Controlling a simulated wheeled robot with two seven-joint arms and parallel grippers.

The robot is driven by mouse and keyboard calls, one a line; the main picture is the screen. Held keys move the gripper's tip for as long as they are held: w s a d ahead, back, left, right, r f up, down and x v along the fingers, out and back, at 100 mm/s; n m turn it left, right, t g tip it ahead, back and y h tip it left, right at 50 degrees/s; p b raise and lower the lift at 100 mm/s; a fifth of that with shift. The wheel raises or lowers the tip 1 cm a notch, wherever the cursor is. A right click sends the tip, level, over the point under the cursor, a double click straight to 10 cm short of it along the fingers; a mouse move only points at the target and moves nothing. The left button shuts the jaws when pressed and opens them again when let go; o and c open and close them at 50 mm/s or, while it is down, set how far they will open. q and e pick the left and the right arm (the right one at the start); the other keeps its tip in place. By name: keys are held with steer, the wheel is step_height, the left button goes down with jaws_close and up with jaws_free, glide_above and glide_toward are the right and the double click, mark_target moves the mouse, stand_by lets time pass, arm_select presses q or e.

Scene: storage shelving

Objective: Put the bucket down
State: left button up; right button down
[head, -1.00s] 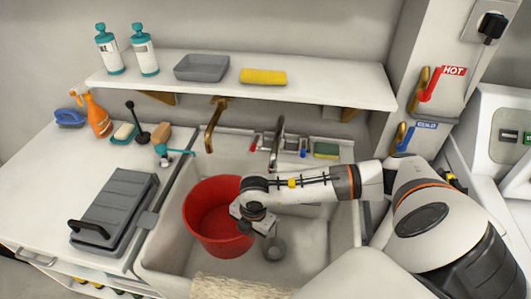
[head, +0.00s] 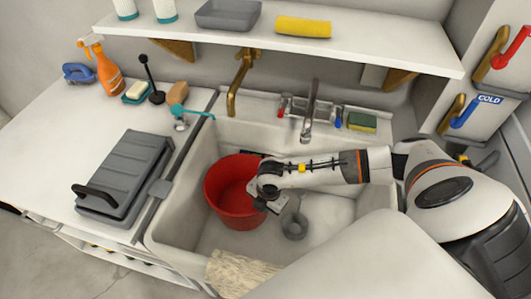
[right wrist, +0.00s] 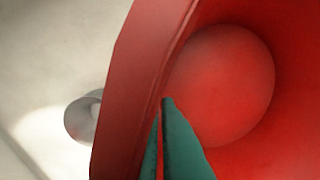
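The red bucket (head: 223,190) is upright inside the white sink basin (head: 330,212), toward its left side. I cannot tell for sure whether its base touches the sink floor. My right gripper (head: 270,203) is at the bucket's right rim. In the right wrist view, its teal fingers (right wrist: 168,140) straddle the wall of the bucket (right wrist: 135,85) closely and appear shut on it. The bucket looks empty. My left gripper is not in view.
A grey round drain (head: 294,225) lies right of the bucket. A brass tap (head: 240,75) and a metal tap (head: 311,110) stand behind the sink. A grey case (head: 125,172) lies on the left counter. A beige cloth (head: 240,275) hangs at the sink's front.

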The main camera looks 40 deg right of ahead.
mark_target(264, 217)
steer(key=shift+f, duration=1.5)
steer(key=shift+f, duration=0.2)
steer(key=c, duration=1.7)
jaws_free()
steer(key=shift+r, duration=0.1)
steer(key=r, duration=0.4)
steer(key=s+r, duration=0.1)
steer(key=r, duration=0.7)
steer(key=shift+s+d+r+p, duration=0.1)
steer(key=shift+s+d+p, duration=0.1)
steer(key=shift+p, duration=0.1)
